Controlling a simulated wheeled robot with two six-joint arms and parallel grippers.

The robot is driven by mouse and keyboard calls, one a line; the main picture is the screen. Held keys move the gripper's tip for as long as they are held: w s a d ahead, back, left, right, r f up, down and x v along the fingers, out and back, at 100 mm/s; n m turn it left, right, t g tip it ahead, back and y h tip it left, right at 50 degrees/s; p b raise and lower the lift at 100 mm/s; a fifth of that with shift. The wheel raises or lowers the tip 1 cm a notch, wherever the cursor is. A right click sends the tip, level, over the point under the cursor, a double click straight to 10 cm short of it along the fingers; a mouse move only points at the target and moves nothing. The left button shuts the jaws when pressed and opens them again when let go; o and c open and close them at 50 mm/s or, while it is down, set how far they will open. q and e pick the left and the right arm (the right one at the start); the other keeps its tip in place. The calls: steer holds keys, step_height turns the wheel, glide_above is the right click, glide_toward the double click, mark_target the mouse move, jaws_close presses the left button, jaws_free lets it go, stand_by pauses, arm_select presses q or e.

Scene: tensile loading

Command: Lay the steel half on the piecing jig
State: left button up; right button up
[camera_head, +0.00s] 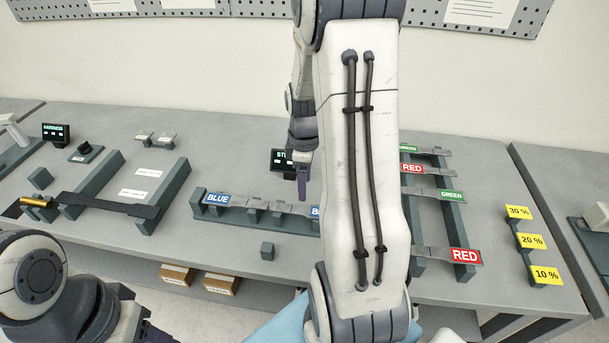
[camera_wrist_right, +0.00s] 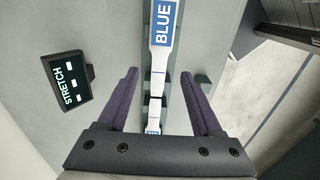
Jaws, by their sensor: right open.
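A long low rack that looks like the piecing jig (camera_head: 238,214) stands mid-table. Grey metal strip pieces lie along it, with a blue label (camera_head: 217,199) at the left end and another, partly hidden, at the right. I cannot tell which piece is the steel half. My right gripper (camera_head: 303,182) is over the right part of the rack, fingers pointing down. In the wrist view it is open (camera_wrist_right: 158,73), with the blue-labelled strip (camera_wrist_right: 162,55) running between its fingers, touching neither visibly. My left gripper (camera_head: 148,333) is only partly in view at the bottom edge.
The stretch display (camera_head: 281,160) stands behind the rack. A small grey block (camera_head: 267,250) lies in front. A rack with red (camera_head: 465,256) and green (camera_head: 452,196) labelled strips is at right, beside yellow percent signs (camera_head: 531,241). A frame with a dark bar (camera_head: 108,203) is at left.

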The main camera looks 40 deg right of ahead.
steer(key=s+a+r, duration=0.1)
steer(key=a+r, duration=0.3)
steer(key=a, duration=0.5)
steer(key=s+a+r, duration=0.1)
steer(key=a+r, duration=0.2)
steer(key=a, duration=0.6)
steer(key=s+a+r+y, duration=0.1)
steer(key=s+a, duration=1.2)
steer(key=s, duration=0.1)
steer(key=shift+s+r+m, duration=0.2)
steer(key=shift+r+m, duration=0.15)
steer(key=shift+m, duration=0.05)
